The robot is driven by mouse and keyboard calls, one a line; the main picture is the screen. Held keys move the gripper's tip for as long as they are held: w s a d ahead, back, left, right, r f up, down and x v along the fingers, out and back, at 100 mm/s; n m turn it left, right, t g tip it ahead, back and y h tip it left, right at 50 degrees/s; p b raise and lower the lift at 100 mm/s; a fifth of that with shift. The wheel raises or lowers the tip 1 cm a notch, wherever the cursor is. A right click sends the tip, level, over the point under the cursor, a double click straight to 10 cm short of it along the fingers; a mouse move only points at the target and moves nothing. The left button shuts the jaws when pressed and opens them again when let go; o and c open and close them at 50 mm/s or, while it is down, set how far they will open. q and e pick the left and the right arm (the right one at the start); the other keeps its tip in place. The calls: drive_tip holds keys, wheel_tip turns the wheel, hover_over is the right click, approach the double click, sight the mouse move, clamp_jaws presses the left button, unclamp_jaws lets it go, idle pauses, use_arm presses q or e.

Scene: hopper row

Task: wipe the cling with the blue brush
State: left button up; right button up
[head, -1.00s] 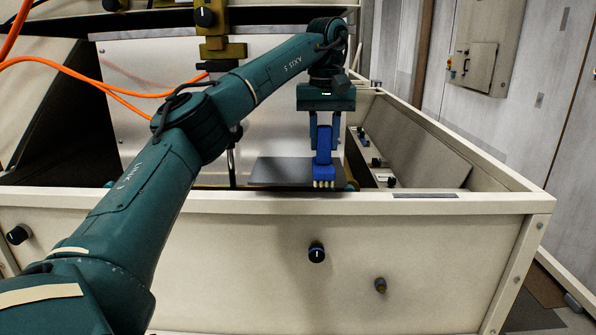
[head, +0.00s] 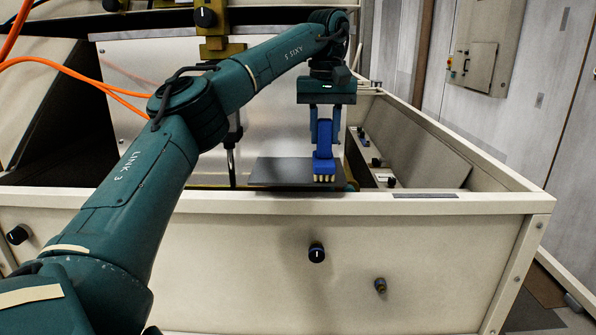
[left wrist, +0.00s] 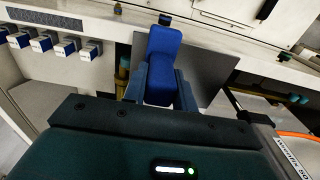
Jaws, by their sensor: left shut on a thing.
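My left gripper (head: 324,128) is shut on the blue brush (head: 323,155), holding it upright with its pale bristles down. The bristles are at the right part of a dark grey plate (head: 270,172) inside the hopper; I cannot tell whether they touch it. In the left wrist view the blue brush (left wrist: 164,62) stands between the fingers of my left gripper (left wrist: 160,85), with the dark plate (left wrist: 205,75) behind it. I cannot make out any cling on the plate. My right gripper is not in view.
The pale hopper front wall (head: 230,240) with a black knob (head: 316,252) stands before the plate. Its right compartment holds several dark knobs and a sloping panel (head: 430,155). Orange hoses (head: 70,72) hang at left. A wall box (head: 482,52) is at far right.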

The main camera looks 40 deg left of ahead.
sight(324, 119)
use_arm(q)
drive_tip(key=shift+s+a+f, duration=0.1)
drive_tip(key=shift+f, duration=0.05)
idle(0.3)
drive_tip(key=shift+r, duration=2)
